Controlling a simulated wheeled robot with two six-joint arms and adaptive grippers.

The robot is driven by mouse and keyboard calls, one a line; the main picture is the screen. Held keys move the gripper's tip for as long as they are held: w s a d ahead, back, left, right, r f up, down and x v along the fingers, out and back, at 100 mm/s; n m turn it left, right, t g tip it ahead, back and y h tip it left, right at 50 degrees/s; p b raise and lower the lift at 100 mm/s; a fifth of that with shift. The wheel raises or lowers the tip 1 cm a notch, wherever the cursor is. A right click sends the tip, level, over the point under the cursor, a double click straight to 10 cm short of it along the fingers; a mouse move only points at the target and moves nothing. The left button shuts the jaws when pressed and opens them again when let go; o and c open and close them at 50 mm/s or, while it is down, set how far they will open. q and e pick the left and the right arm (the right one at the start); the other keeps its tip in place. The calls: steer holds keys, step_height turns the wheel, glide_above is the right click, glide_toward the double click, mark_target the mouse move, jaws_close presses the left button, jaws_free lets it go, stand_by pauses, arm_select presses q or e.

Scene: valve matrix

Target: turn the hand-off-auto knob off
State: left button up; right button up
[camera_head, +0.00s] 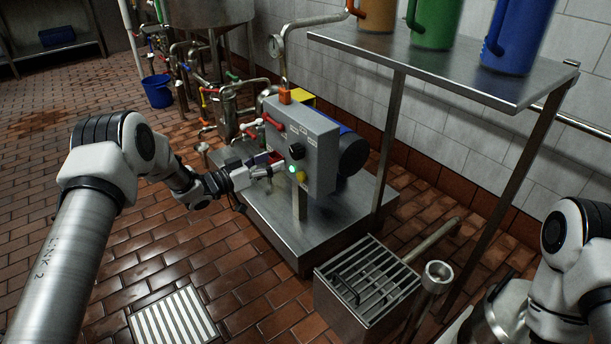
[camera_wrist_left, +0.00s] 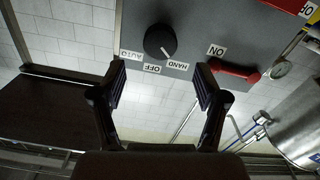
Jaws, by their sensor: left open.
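The hand-off-auto knob (camera_head: 296,151) is a round black knob on the face of a grey control box (camera_head: 318,150). In the left wrist view the knob (camera_wrist_left: 160,41) appears upside down with AUTO, OFF and HAND labels around it. Its white mark appears to point toward HAND. My left gripper (camera_head: 265,172) is open and empty in front of the box. In the left wrist view its fingertips (camera_wrist_left: 162,86) are spread below the knob, one to each side, apart from it. Of my right arm, only links show at the right edge; its gripper is not seen.
A red lever (camera_wrist_left: 235,72) with an ON label sits beside the knob. Green and yellow buttons sit low on the box. The box stands over a steel platform (camera_head: 340,225). Pipes and valves lie behind the left gripper. A steel shelf (camera_head: 440,65) holds jugs at right.

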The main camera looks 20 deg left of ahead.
mark_target(293, 153)
arm_select(q)
steer(key=b+x, duration=0.1)
steer(key=x, duration=0.1)
steer(key=b+x, duration=0.1)
steer(key=x, duration=0.2)
steer(key=b+x, duration=0.1)
steer(key=x, duration=0.1)
steer(key=shift+w+d+f, duration=0.1)
steer(key=shift+w+f, duration=0.05)
steer(key=shift+f, duration=0.15)
steer(key=shift+w+r, duration=0.1)
steer(key=shift+w, duration=0.05)
steer(key=c, duration=1.2)
arm_select(e)
step_height(293, 153, down, 4)
